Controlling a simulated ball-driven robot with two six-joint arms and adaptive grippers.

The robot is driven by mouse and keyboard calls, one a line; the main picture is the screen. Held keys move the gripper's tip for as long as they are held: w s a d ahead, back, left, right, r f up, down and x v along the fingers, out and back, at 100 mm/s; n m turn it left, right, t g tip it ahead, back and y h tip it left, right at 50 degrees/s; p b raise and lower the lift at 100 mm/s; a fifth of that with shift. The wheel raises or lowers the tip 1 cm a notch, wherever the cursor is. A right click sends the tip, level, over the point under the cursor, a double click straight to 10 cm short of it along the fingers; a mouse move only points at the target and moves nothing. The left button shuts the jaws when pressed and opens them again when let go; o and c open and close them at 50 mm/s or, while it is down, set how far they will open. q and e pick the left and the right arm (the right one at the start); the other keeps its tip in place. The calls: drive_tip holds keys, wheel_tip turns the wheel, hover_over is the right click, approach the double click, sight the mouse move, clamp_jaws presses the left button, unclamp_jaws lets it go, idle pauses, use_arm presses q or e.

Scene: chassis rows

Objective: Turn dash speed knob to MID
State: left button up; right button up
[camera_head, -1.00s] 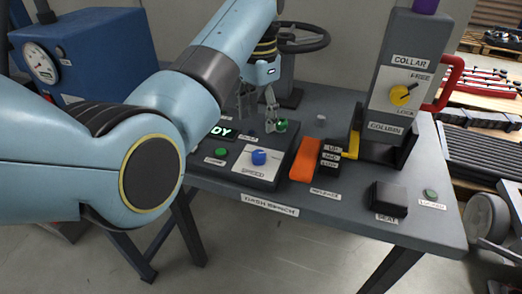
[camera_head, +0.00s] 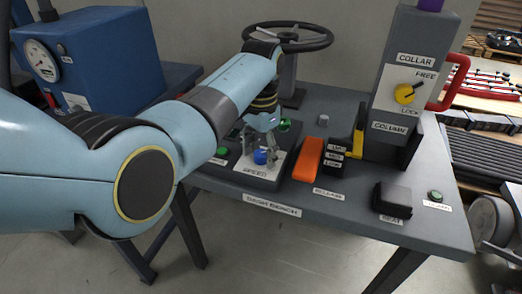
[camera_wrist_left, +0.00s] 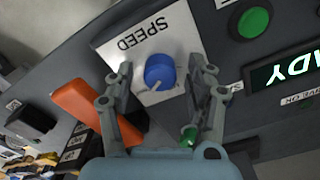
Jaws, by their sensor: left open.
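The blue speed knob (camera_head: 260,157) sits on the white SPEED plate (camera_head: 249,171) of the dash panel. In the left wrist view the blue knob (camera_wrist_left: 159,71) has a pale pointer line toward the picture's lower left, and the SPEED plate (camera_wrist_left: 118,50) appears upside down. My left gripper (camera_head: 260,150) is over the knob, pointing down. In the wrist view its two fingers (camera_wrist_left: 161,78) are open, one on each side of the knob, with gaps to it. Any LOW, MID or HIGH marks around the knob are too small or hidden to read. My right gripper is not in view.
Beside the panel are an orange lever (camera_head: 308,158) and a black labelled block (camera_head: 334,157). The column box (camera_head: 398,90) with a yellow knob stands to the right. A green button (camera_wrist_left: 254,22) and a lit display (camera_wrist_left: 286,71) are near the fingers.

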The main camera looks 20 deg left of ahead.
use_arm(q)
clamp_jaws()
drive_tip(key=shift+r+n+p, duration=0.2)
drive_tip(key=shift+n+p, duration=0.9)
drive_tip(key=n+p, duration=0.1)
drive_tip(key=n, duration=0.1)
drive_tip(key=shift+n+p, duration=0.3)
drive_tip(key=shift+p, duration=0.05)
drive_tip(key=n+p, duration=0.1)
drive_tip(key=n, duration=0.2)
drive_tip(key=shift+n, duration=0.3)
drive_tip(key=shift+f+n+p, duration=0.15)
drive_tip(key=shift+n+p, duration=0.5)
drive_tip(key=shift+n, duration=1.05)
